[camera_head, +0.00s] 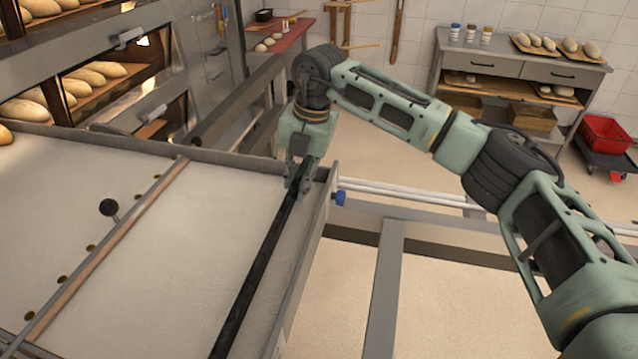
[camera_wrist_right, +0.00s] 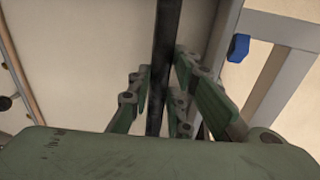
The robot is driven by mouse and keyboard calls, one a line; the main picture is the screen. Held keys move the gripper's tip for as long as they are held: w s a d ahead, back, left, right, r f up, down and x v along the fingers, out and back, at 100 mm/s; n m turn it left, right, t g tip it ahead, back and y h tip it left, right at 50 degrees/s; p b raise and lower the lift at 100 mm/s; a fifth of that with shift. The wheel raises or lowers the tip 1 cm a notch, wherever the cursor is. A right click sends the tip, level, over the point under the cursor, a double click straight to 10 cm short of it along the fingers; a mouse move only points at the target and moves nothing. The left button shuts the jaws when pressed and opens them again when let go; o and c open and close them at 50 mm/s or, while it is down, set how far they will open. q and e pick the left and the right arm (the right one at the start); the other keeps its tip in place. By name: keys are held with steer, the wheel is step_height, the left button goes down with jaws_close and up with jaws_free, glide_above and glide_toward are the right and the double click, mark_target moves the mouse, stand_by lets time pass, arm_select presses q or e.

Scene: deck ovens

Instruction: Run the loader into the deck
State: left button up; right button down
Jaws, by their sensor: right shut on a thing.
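The loader (camera_head: 130,240) is a wide pale belt in a grey metal frame, and it fills the left of the head view. A black bar (camera_head: 258,275) runs along its right end. My right gripper (camera_head: 300,185) is shut on this bar near its far end. In the right wrist view the green fingers (camera_wrist_right: 160,95) sit on both sides of the bar (camera_wrist_right: 164,40). The deck oven (camera_head: 105,75) stands at the upper left with loaves (camera_head: 90,78) on its lit decks. One loaf (camera_head: 4,134) shows at the loader's far left edge. My left gripper is not in view.
A wooden strip (camera_head: 110,245) with a black knob (camera_head: 109,207) crosses the loader. A blue knob (camera_head: 341,198) sits on its right side, beside grey rails (camera_head: 440,215). A cabinet (camera_head: 515,68), a red crate (camera_head: 605,135) and a red-topped table (camera_head: 285,38) stand behind. Floor between is clear.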

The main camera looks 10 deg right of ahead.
steer(key=shift+w+a+r, duration=0.1)
steer(key=shift+w+a, duration=0.1)
steer(key=shift+a, duration=0.3)
steer(key=shift+w+a+r, duration=0.1)
steer(key=shift+w+a, duration=0.1)
steer(key=shift+a, duration=0.25)
steer(key=c, duration=2)
jaws_free()
steer(key=o, duration=0.4)
steer(key=shift+w+a+f, duration=0.1)
steer(key=shift+a, duration=0.05)
